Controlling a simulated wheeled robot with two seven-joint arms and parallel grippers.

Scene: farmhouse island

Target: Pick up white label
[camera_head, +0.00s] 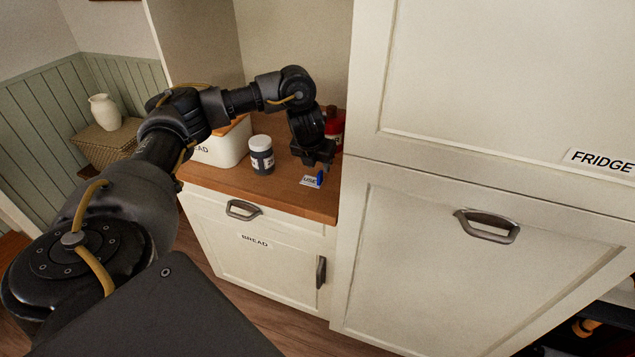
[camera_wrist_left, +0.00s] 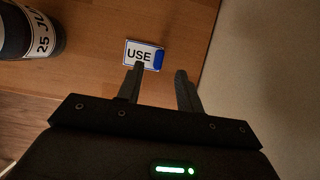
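The white label (camera_head: 309,181), marked "USE" with a blue edge, lies on the wooden counter. It also shows in the left wrist view (camera_wrist_left: 136,52), with a blue piece at its right end. My left gripper (camera_head: 318,168) is just above and behind the label in the head view. In the left wrist view its two fingers (camera_wrist_left: 160,75) are apart with nothing between them; the left fingertip overlaps the label's lower edge in the picture. I cannot tell whether it touches. My right gripper is not in view.
A dark jar with a white lid (camera_head: 262,155) stands left of my gripper, and a white bread box (camera_head: 222,148) beyond it. A red bottle (camera_head: 334,125) is behind the gripper. The tall fridge cabinet (camera_head: 440,250) borders the counter (camera_head: 235,184) on the right.

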